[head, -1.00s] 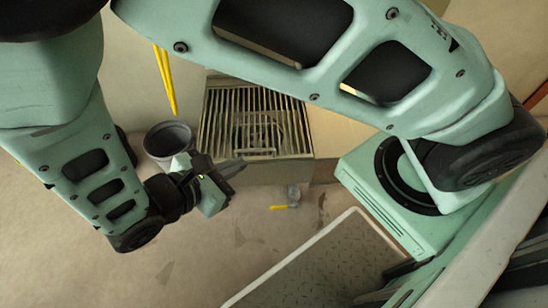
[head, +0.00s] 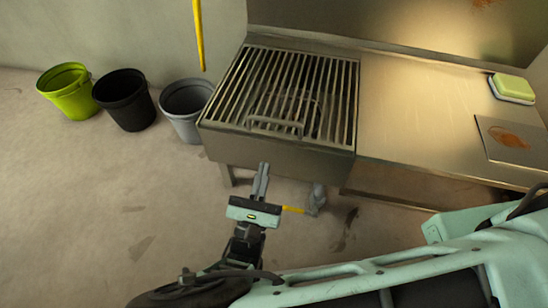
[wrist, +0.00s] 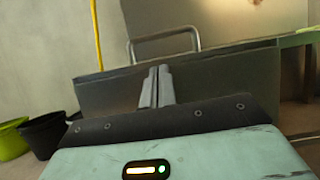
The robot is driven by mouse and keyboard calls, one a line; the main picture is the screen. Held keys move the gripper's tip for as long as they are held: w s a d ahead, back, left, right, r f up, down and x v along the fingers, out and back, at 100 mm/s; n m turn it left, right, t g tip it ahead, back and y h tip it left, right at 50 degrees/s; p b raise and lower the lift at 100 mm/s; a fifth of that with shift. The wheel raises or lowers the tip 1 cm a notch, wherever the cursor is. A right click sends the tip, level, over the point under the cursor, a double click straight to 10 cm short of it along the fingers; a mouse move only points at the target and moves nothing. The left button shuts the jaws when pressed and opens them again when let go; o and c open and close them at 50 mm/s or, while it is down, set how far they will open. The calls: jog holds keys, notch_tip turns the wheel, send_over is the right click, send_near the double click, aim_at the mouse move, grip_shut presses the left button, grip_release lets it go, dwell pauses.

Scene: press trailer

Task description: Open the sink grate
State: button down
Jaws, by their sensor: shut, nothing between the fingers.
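The sink grate (head: 300,85) is a set of parallel metal bars lying flat over the sink basin (head: 275,146). A curved handle (head: 276,126) stands at its front edge. In the wrist view the handle (wrist: 165,40) rises above the sink's front wall (wrist: 108,90). My gripper (head: 262,168) is in front of the sink, lower than the handle and apart from it. Its fingers are together and empty, pointing towards the sink front; they also show in the wrist view (wrist: 156,75).
Grey (head: 184,108), black (head: 125,100) and green (head: 67,92) buckets stand left of the sink. A metal counter (head: 420,110) adjoins it on the right, with a green sponge (head: 513,86). Floor at front left is clear.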

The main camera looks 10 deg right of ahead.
aim_at(271, 141)
jog(key=b+x, duration=0.3)
jog(key=x, duration=0.5)
jog(key=shift+d, duration=0.1)
jog(key=shift+w+d+r+b, duration=0.1)
jog(key=shift+w+r+b, duration=0.15)
jog(key=shift+w+b, duration=0.1)
jog(key=shift+r, duration=0.1)
